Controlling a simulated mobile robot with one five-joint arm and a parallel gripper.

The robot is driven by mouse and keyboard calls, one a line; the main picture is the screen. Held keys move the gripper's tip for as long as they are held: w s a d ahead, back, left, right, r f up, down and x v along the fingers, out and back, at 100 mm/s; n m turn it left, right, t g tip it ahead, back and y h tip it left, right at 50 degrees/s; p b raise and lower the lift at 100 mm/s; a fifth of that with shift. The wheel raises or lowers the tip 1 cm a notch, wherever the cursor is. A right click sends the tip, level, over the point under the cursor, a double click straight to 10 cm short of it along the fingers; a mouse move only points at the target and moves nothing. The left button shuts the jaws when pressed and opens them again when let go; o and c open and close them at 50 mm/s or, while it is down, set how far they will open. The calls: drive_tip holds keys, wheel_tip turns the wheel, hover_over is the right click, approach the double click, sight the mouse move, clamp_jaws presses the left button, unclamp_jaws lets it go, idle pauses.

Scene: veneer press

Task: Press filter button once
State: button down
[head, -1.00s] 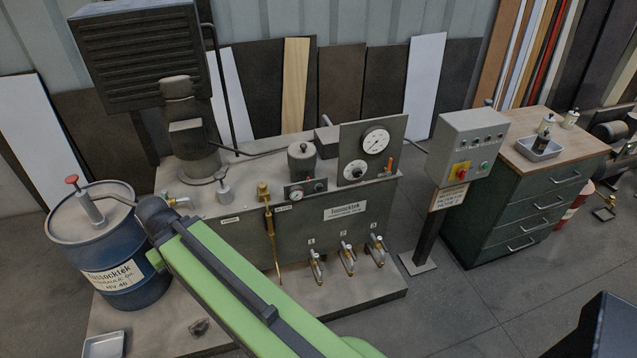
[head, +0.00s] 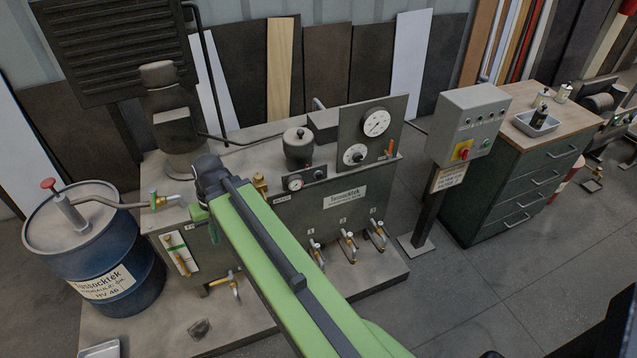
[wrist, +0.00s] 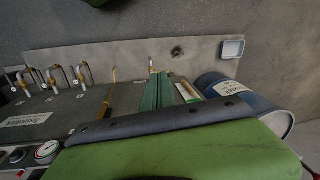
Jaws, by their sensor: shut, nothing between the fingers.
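A small dark panel (head: 306,180) on top of the hydraulic unit (head: 345,222) carries a round gauge (head: 295,183) and a small button (head: 318,175). I cannot read its label, so I cannot tell whether this is the filter button. In the wrist view the small gauge (wrist: 47,150) shows at the lower left. My gripper (wrist: 168,88) is shut and empty, its green fingers pointing away over the tank side. In the head view it is mostly hidden behind my arm, left of the small panel and apart from it.
A blue drum (head: 100,270) with a pump stands at the left. Brass taps (head: 348,243) stick out of the unit's front. A grey control box (head: 468,122) on a post and a green drawer cabinet (head: 515,190) stand at the right. Floor in front is open.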

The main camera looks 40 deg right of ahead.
sight(319, 176)
drive_tip(key=d+f+m+t+y+b, duration=0.1)
drive_tip(key=d+f+m+t+b, duration=0.2)
drive_tip(key=d, duration=0.5)
drive_tip(key=d+f+m+t+y+b, duration=0.1)
drive_tip(key=d+f+m+y+b, duration=0.2)
drive_tip(key=d+b, duration=0.35)
drive_tip(key=d+f+m+t+b, duration=0.2)
drive_tip(key=d+f+m+b, duration=0.15)
drive_tip(key=d, duration=0.55)
drive_tip(key=s+d+m+t+h+b, duration=0.1)
drive_tip(key=s+d+m+t+b, duration=0.2)
drive_tip(key=d, duration=0.5)
drive_tip(key=s+d+m+t+b, duration=0.3)
drive_tip(key=s+d, duration=0.3)
drive_tip(key=d, duration=0.3)
drive_tip(key=shift+r+h, duration=0.35)
drive_tip(key=shift+h, duration=0.05)
drive_tip(key=w+d, duration=0.3)
drive_tip(key=w, duration=0.5)
drive_tip(key=shift+d+b, duration=0.15)
drive_tip(key=shift+b, duration=0.15)
